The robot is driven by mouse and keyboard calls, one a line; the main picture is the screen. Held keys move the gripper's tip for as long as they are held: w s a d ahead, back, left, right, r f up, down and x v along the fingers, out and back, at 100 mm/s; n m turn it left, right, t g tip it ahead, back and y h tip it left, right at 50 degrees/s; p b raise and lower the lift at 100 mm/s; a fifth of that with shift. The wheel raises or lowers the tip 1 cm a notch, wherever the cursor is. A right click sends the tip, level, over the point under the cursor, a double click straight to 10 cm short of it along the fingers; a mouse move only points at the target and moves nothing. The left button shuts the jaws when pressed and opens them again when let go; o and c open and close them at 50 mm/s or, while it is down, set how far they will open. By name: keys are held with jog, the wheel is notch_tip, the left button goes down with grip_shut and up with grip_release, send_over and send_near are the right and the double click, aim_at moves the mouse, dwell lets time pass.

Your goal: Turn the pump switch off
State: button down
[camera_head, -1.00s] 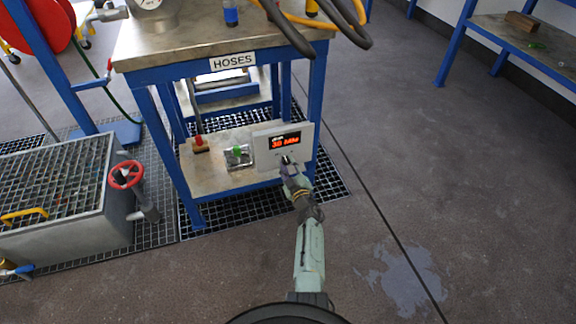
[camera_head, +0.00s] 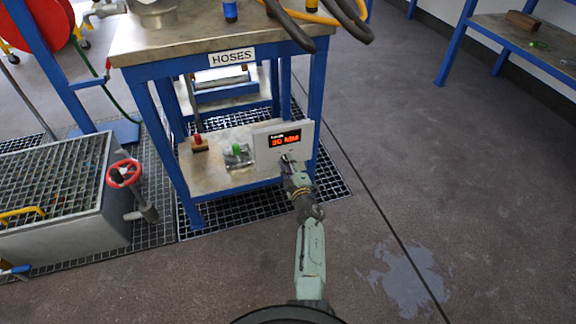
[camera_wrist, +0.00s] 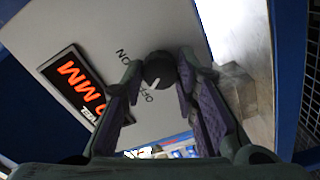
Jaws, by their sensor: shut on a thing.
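The pump switch is a round dark knob (camera_wrist: 160,70) on a pale panel (camera_wrist: 150,22), with ON and OFF lettered beside it. A short white mark on the knob points toward the OFF lettering. My gripper (camera_wrist: 163,76) has a finger on each side of the knob and is shut on it. The fingers hide part of the knob's sides. In the head view the panel (camera_head: 262,163) stands at the front of the bench's lower shelf, with my gripper (camera_head: 288,162) at its lower right. The knob is too small to read there.
A red-lit display (camera_head: 284,139) reading 30 MM is on the panel. A blue bench leg (camera_head: 316,110) stands just right of the panel. The floor at right is open.

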jog(key=shift+n, duration=0.5)
jog(key=c, duration=1.2)
grip_release()
jog(key=shift+c, duration=0.2)
